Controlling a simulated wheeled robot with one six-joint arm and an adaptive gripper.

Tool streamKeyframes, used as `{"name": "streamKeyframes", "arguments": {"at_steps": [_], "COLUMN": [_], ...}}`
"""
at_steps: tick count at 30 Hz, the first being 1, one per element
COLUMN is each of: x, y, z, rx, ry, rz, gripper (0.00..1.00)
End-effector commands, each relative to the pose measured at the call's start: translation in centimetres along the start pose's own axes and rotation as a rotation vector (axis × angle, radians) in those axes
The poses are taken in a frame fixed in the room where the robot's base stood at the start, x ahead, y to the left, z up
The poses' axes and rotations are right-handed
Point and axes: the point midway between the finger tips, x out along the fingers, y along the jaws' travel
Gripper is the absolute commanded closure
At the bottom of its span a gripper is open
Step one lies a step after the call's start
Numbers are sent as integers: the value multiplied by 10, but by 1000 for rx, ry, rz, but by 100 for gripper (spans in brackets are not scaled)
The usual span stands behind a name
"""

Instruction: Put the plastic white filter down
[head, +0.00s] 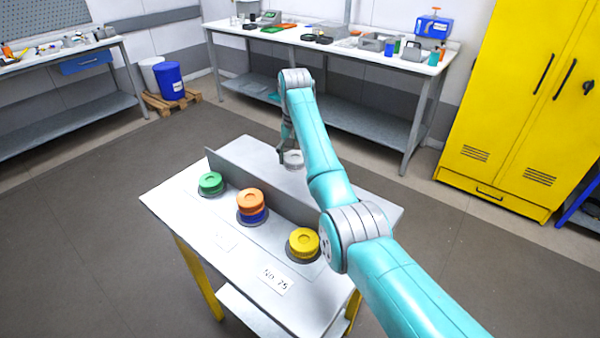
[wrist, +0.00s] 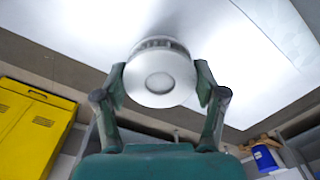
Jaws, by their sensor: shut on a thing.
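The white filter (wrist: 160,75) is a round white piece with a ribbed dark-grey band, held between the two fingers of my gripper (wrist: 161,85) in the wrist view. In the head view the white filter (head: 293,159) shows at the end of my arm, over the back part of the small table (head: 165,200), behind its upright grey divider. My gripper (head: 288,150) is partly hidden by my arm there. I cannot tell whether the filter touches the table top.
In front of the divider stand a green filter (head: 210,183), an orange one (head: 249,200) stacked on a blue one (head: 252,216), and a yellow one (head: 304,242), each on a dark round spot. Labels lie at the front. A yellow cabinet (head: 520,100) and workbench (head: 330,45) stand behind.

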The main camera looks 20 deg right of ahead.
Motion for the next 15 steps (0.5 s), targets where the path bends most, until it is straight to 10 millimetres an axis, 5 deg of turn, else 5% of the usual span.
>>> {"name": "streamKeyframes", "arguments": {"at_steps": [15], "x": [56], "y": [-4], "z": [8], "rx": [0], "ry": [0], "rz": [0], "gripper": [55]}}
